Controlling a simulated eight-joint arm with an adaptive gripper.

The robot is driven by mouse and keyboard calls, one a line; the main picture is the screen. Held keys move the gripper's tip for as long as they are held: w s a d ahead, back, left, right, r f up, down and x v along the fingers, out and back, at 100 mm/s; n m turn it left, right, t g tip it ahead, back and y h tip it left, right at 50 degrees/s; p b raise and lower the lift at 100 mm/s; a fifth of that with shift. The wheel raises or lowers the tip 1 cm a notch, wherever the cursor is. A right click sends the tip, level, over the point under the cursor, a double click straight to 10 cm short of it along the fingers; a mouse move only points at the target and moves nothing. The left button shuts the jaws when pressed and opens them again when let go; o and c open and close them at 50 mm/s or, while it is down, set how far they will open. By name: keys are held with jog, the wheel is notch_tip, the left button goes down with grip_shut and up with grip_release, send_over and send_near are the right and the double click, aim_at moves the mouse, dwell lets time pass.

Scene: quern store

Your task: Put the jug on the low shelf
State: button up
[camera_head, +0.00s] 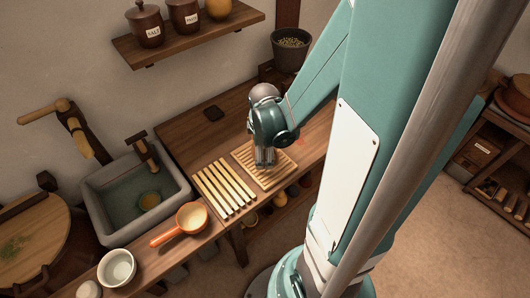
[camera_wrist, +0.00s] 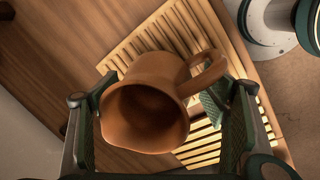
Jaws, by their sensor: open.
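The brown clay jug (camera_wrist: 145,115) shows in the wrist view, its open mouth toward the camera and its handle at the upper right. It lies between the two fingers of my gripper (camera_wrist: 158,97), which are spread apart on either side of it. I cannot tell whether either finger touches it. In the head view my gripper (camera_head: 265,162) points down over a slatted wooden rack (camera_head: 286,172) on the counter, and it hides the jug there. A low shelf under the counter, holding several small vessels (camera_head: 278,199), is partly hidden by the counter and my arm.
A second slatted rack (camera_head: 224,188) lies left of my gripper. An orange pan (camera_head: 190,216), a pale bowl (camera_head: 117,268) and a stone sink (camera_head: 105,213) are farther left. A wall shelf (camera_head: 190,37) with jars and a dark pot (camera_head: 291,50) stand behind. Shelving (camera_head: 505,150) stands right.

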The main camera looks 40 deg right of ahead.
jog(key=shift+w+d+f, duration=0.1)
jog(key=shift+f, duration=0.55)
jog(key=shift+c, duration=0.5)
jog(key=c, duration=1.1)
jog(key=shift+r, duration=0.1)
jog(key=shift+r, duration=0.1)
jog(key=shift+c, duration=0.6)
notch_tip(320, 180, up, 10)
jog(key=p, duration=0.3)
jog(key=shift+w, duration=0.1)
